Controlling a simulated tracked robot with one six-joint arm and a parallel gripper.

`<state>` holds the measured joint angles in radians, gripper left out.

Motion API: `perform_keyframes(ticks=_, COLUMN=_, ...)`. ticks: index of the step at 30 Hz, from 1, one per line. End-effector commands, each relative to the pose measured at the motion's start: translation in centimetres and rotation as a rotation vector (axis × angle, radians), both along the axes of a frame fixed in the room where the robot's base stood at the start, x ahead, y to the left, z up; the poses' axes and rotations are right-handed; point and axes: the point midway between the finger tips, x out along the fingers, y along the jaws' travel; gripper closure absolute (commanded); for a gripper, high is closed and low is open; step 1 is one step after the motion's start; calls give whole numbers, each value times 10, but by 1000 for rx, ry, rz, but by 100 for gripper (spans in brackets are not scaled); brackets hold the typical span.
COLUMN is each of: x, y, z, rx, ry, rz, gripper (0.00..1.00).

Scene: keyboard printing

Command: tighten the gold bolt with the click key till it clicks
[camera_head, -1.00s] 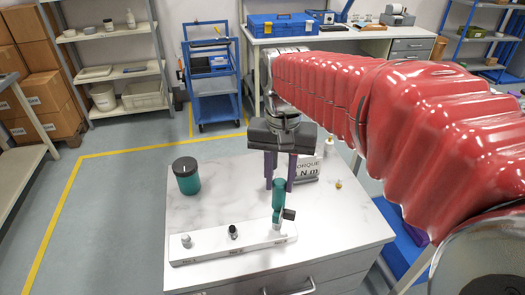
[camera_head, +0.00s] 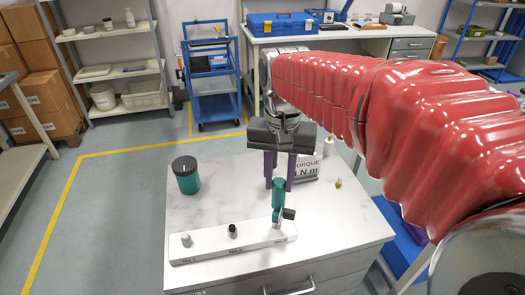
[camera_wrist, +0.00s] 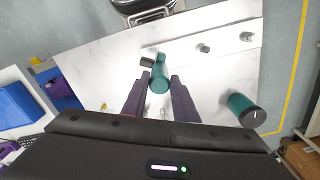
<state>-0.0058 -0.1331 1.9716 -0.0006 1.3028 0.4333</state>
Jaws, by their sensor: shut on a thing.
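The click key (camera_head: 278,194) has a teal handle and stands about upright at the right end of the white bolt strip (camera_head: 208,250). My gripper (camera_head: 279,184) points down with its purple fingers shut on the handle. A small dark block (camera_head: 289,214) sticks out at the key's lower end. The wrist view shows the key (camera_wrist: 159,80) between my fingertips (camera_wrist: 158,84). I cannot make out a gold bolt under the key; that spot is hidden. A small gold-coloured piece (camera_head: 338,183) lies on the table to the right, too small to identify.
A silver-topped bolt (camera_head: 186,240) and a black one (camera_head: 232,230) stand on the strip, left of the key. A teal jar with a black lid (camera_head: 186,175) stands at the table's left. The marble top (camera_head: 225,195) between is clear.

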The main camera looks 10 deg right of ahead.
Motion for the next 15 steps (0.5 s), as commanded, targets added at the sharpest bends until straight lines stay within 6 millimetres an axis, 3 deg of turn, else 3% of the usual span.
perform_keyframes(ticks=15, x=1, y=0, z=29, rx=0, ry=-2, rz=0, gripper=100)
